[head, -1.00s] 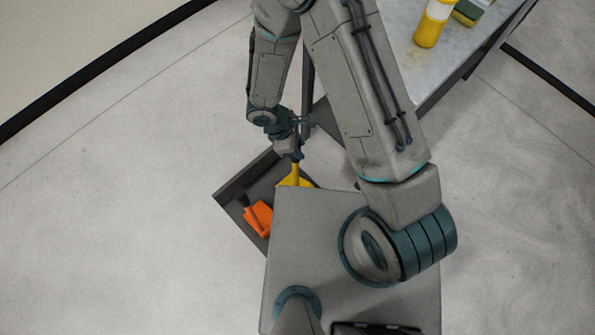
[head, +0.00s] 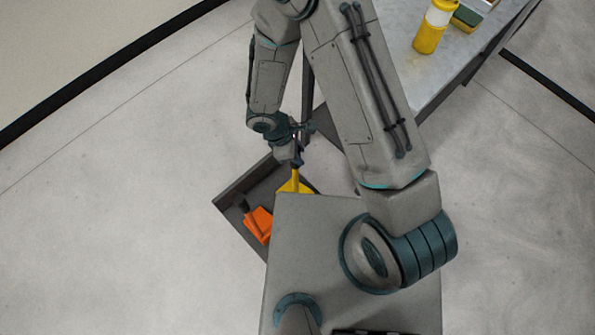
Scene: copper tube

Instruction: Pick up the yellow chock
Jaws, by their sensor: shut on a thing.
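The yellow chock (head: 294,184) shows in the head view at the upper part of a dark open tray or drawer (head: 231,188), beside the edge of my grey body. Its lower part is hidden behind that body edge. My gripper (head: 295,166) is above the chock and shut on its narrow upper end. The fingertips are small and partly hidden by the wrist. I cannot tell whether the chock is clear of the tray floor.
An orange object (head: 258,224) with a dark handle-like part lies in the tray, left of the chock. A table (head: 437,78) at the upper right carries a yellow and white bottle (head: 430,32) and a green and yellow item (head: 467,17). Open floor lies left.

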